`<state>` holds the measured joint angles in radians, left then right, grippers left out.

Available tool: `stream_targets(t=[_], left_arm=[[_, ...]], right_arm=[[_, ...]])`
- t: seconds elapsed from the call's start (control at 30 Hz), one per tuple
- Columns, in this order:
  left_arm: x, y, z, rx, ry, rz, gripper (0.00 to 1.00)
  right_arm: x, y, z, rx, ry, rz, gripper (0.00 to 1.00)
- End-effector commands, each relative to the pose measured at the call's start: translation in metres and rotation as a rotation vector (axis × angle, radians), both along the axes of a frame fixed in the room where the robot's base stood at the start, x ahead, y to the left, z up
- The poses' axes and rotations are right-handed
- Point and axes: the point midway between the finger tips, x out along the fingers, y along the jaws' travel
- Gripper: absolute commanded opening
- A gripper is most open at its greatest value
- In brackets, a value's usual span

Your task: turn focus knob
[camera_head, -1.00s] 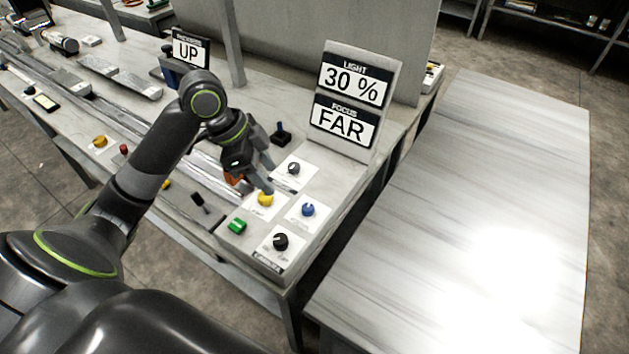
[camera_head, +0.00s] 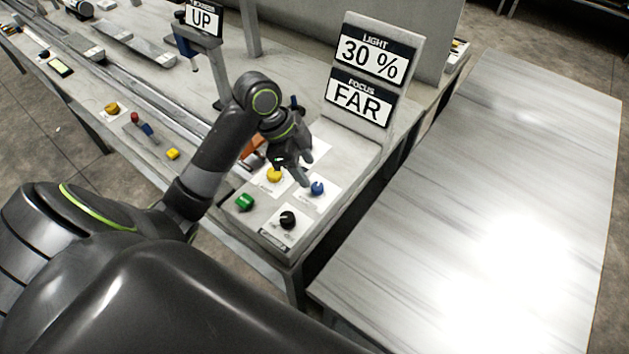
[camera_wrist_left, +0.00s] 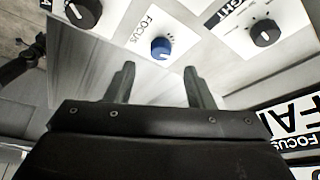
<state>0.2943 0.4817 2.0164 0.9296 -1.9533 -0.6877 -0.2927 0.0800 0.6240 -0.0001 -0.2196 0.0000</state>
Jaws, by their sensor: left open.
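The focus knob is the blue knob (camera_head: 318,187) on a white label plate near the right edge of the panel. In the left wrist view the blue knob (camera_wrist_left: 161,48) sits beside the word FOCUS, just beyond and between my fingertips. My left gripper (camera_head: 306,170) is above the panel, close to the blue knob. In the left wrist view its two fingers (camera_wrist_left: 160,69) are spread with nothing between them; I see no contact with the knob. The focus display (camera_head: 360,97) reads FAR. My right gripper is not in view.
A yellow knob (camera_head: 274,174), a green button (camera_head: 245,202) and a black knob (camera_head: 287,220) are close by on the panel. The light knob (camera_wrist_left: 265,33) is right of the focus knob in the wrist view. The light display (camera_head: 373,56) reads 30 %. A bare table (camera_head: 480,190) stands right.

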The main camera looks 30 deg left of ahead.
Motion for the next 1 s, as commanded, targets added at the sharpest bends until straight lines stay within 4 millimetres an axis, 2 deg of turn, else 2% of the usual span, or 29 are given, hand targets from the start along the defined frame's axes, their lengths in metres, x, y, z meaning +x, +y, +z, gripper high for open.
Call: stream_targets(t=[0.1,0.3,0.47,0.73,1.0], left_arm=[[0.003,-0.009,-0.021,-0.006,0.003,0.0,0.48],[0.007,-0.018,-0.046,-0.004,0.001,0.0,0.48],[0.008,-0.021,-0.054,-0.001,0.0,0.0,0.48],[0.009,-0.021,-0.055,0.0,-0.001,-0.001,0.48],[0.009,-0.021,-0.055,0.0,-0.001,-0.001,0.14]], right_arm=[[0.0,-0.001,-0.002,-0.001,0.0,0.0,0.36],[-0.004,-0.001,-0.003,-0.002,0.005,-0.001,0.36],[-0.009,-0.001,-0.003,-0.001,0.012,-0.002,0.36],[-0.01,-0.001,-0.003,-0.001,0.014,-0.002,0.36],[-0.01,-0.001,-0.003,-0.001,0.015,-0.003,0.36]])
